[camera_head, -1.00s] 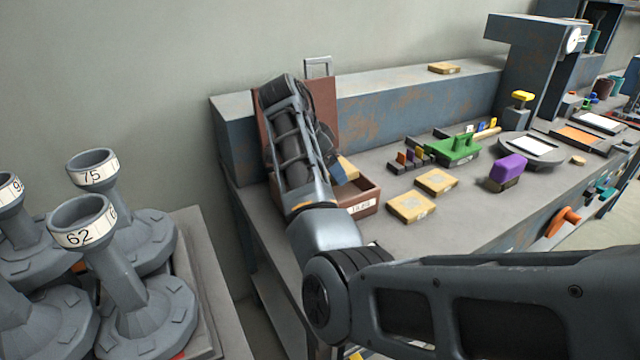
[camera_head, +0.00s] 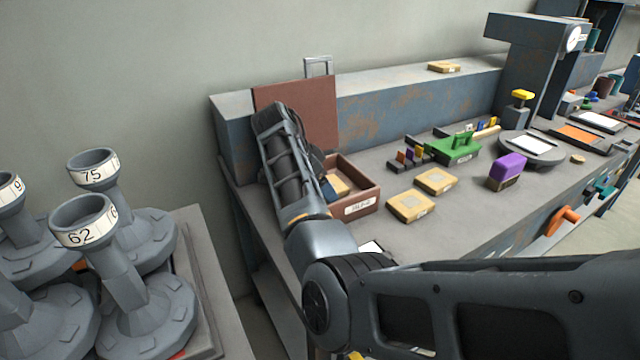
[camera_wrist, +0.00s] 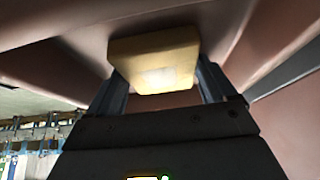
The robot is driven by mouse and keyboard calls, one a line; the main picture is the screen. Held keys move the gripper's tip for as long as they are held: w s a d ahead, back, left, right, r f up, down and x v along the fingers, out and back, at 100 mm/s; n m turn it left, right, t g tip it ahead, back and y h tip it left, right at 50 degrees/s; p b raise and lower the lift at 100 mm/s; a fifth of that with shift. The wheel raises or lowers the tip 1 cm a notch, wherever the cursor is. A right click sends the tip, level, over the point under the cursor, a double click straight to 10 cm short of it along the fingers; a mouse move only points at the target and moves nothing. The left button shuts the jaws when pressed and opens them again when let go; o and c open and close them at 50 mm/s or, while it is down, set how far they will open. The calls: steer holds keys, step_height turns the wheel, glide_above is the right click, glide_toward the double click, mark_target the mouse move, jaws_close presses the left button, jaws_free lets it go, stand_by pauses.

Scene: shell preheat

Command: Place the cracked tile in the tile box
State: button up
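My gripper (camera_wrist: 160,78) is shut on a yellowish tile (camera_wrist: 152,58) with a pale patch, and its fingers are on both sides of it. In the head view the tile (camera_head: 341,184) shows within the opening of the reddish-brown tile box (camera_head: 365,205), beside a bluish finger. My forearm hides the box's left part and most of the gripper. I cannot tell whether the tile touches the box floor. No crack can be made out. The box has a white label in front and a raised brown lid (camera_head: 318,110) behind.
Two tiles (camera_head: 410,207) (camera_head: 436,181) lie on the bench right of the box, and another (camera_head: 443,67) on the back ledge. A green holder (camera_head: 455,148) and a purple block (camera_head: 507,168) are farther right. Grey numbered stands (camera_head: 120,260) are at left.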

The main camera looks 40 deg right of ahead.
steer(key=shift+o, duration=1.2)
steer(key=shift+r, duration=0.1)
steer(key=v, duration=1.2)
steer(key=shift+b, duration=0.4)
